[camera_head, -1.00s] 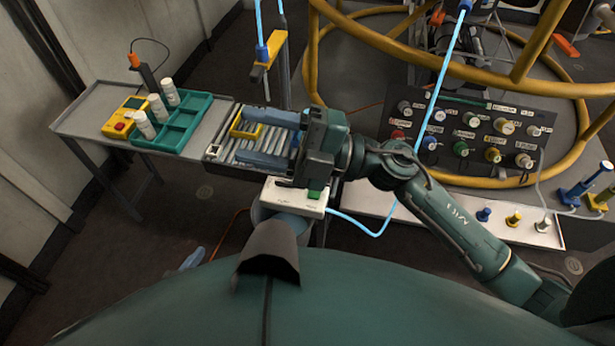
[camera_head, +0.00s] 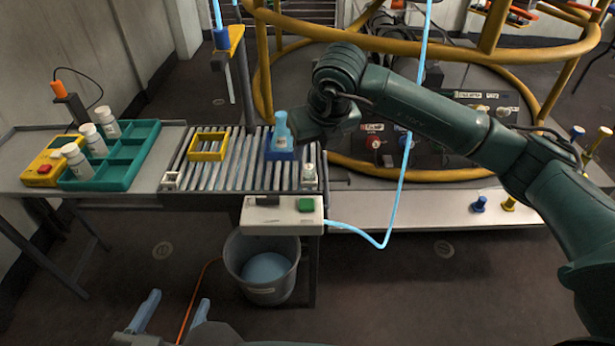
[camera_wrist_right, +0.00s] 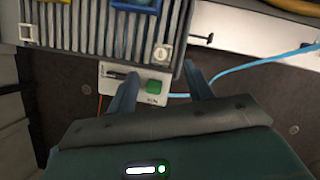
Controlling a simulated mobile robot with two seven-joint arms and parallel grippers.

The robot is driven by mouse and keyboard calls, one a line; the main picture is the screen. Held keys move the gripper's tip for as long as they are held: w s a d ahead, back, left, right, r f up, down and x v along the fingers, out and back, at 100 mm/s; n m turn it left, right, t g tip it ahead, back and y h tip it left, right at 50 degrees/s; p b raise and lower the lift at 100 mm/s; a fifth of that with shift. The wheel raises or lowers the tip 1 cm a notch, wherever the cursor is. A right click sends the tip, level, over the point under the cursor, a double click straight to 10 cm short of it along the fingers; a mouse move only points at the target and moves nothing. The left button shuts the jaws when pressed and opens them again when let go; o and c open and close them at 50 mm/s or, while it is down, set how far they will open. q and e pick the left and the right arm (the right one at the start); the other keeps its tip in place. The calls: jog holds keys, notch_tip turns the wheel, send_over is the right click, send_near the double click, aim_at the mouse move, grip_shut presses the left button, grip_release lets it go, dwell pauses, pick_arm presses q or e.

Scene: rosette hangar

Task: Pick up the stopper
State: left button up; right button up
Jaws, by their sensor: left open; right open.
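A small pale piece, apparently the stopper (camera_head: 308,172), sits in a white square holder at the right front corner of the roller conveyor (camera_head: 232,172). It also shows in the right wrist view (camera_wrist_right: 162,52). A blue flask (camera_head: 281,134) stands upright in a blue holder behind it. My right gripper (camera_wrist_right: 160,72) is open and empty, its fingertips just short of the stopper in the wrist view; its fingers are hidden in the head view. My left gripper (camera_head: 174,306) is open and empty at the bottom, low and well away from the conveyor.
A yellow frame (camera_head: 208,147) and an empty white holder (camera_head: 171,181) are on the conveyor. A teal tray (camera_head: 120,166) with white bottles stands left. A control box (camera_head: 282,214) and grey bucket (camera_head: 262,268) are at the front. A light-blue hose (camera_head: 398,190) hangs right.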

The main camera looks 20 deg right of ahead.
aim_at(310, 168)
jog(key=x, duration=0.3)
jog(key=shift+f, duration=0.15)
jog(key=x, duration=0.1)
jog(key=b+x, duration=0.1)
jog(key=x, duration=0.2)
jog(key=shift+s+f+b, duration=0.2)
jog(key=shift+b, duration=0.1)
jog(key=shift+w+f, duration=0.25)
jog(key=shift+f, duration=0.25)
pick_arm(q)
jog(key=shift+w+d+r+m+t+h, duration=0.1)
jog(key=shift+d+m+t+h, duration=0.1)
jog(key=shift+t, duration=0.15)
jog(key=shift+w+d+m+t+h, duration=0.1)
jog(key=shift+m+t+h, duration=0.1)
jog(key=shift+t, duration=0.15)
pick_arm(e)
jog(key=shift+c, duration=0.4)
jog(key=c, duration=0.8)
